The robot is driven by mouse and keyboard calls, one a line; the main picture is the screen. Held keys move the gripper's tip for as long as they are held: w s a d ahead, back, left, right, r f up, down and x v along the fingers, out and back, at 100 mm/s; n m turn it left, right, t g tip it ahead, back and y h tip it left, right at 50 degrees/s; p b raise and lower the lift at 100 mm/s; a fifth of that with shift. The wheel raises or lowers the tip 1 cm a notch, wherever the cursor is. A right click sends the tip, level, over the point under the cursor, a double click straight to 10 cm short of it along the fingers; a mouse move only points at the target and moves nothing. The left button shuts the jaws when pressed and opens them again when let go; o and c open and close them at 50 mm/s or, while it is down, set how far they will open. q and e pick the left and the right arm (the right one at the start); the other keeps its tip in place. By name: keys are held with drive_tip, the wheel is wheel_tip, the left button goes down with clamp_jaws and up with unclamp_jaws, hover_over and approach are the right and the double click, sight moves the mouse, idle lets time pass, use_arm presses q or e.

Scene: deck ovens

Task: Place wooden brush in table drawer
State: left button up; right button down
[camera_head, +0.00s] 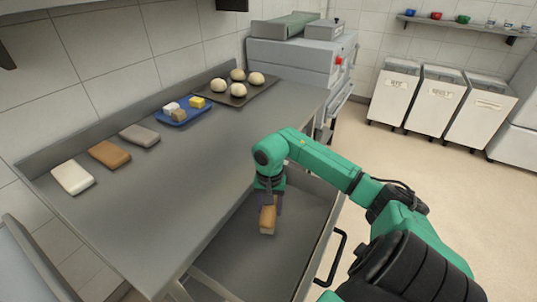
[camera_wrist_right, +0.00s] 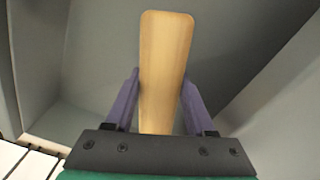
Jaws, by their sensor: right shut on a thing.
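The wooden brush (camera_head: 268,218) is held in my right gripper (camera_head: 268,203), over or inside the open table drawer (camera_head: 240,250). In the right wrist view the brush (camera_wrist_right: 165,60) shows as a long pale wooden block between the two purple fingers of the gripper (camera_wrist_right: 160,95), which touch its sides. Grey drawer walls (camera_wrist_right: 35,60) surround it there. I cannot tell whether the brush touches the drawer floor. The drawer is pulled out from under the table and looks otherwise empty. My left gripper is not in view.
On the grey table (camera_head: 215,140) lie a white block (camera_head: 72,178), a brown block (camera_head: 109,154), a grey block (camera_head: 139,136), a blue tray (camera_head: 172,121) and a dark tray (camera_head: 262,90) with dough balls. The drawer's black handle (camera_head: 336,258) sticks out at the front.

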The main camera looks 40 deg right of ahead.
wheel_tip(320, 180, down, 4)
drive_tip(key=shift+a+f, duration=0.15)
drive_tip(key=shift+f, duration=0.55)
drive_tip(key=shift+c, duration=1.2)
unclamp_jaws()
